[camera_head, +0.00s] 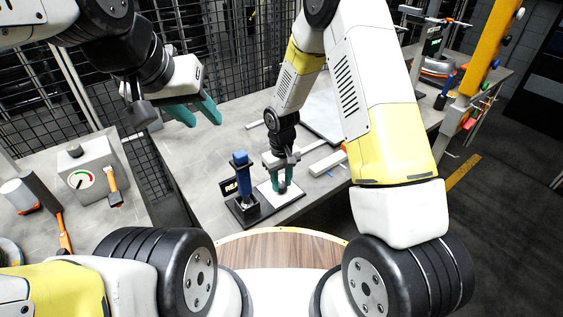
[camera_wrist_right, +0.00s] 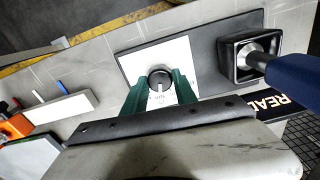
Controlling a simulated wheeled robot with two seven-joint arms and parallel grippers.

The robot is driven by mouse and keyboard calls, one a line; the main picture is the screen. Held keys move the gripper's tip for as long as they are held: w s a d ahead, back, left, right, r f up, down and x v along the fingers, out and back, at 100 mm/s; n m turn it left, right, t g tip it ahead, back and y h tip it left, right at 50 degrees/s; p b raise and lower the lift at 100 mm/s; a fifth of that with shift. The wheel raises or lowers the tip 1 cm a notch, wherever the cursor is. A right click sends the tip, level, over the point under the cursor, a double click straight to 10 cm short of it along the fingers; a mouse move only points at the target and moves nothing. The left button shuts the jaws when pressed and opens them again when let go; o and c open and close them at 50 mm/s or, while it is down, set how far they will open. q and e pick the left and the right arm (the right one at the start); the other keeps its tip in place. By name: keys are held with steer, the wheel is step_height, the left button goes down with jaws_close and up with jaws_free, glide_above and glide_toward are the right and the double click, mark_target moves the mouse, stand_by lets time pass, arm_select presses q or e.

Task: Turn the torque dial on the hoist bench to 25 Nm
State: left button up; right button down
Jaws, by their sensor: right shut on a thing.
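The torque dial (camera_wrist_right: 160,79) is a round black knob with a white mark, on a white plate (camera_wrist_right: 132,65) fixed to a dark base, in the right wrist view. The mark points toward the bottom of that picture; the scale figures are too small to read. My right gripper (camera_wrist_right: 161,92) is shut on the dial, one green finger on each side. In the head view my right gripper (camera_head: 283,186) is over the white plate (camera_head: 290,202) and hides the dial. My left gripper (camera_head: 197,112) is open and empty, above the left edge of the bench (camera_head: 205,145).
A grey box with a gauge (camera_head: 82,180) is on the left table. White bars (camera_head: 328,162) lie right of the dial.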

mark_target(282, 184)
steer(key=shift+m, duration=0.5)
steer(key=c, duration=1)
jaws_free()
steer(key=shift+o, duration=0.2)
step_height(282, 184, up, 8)
steer(key=shift+f, duration=0.1)
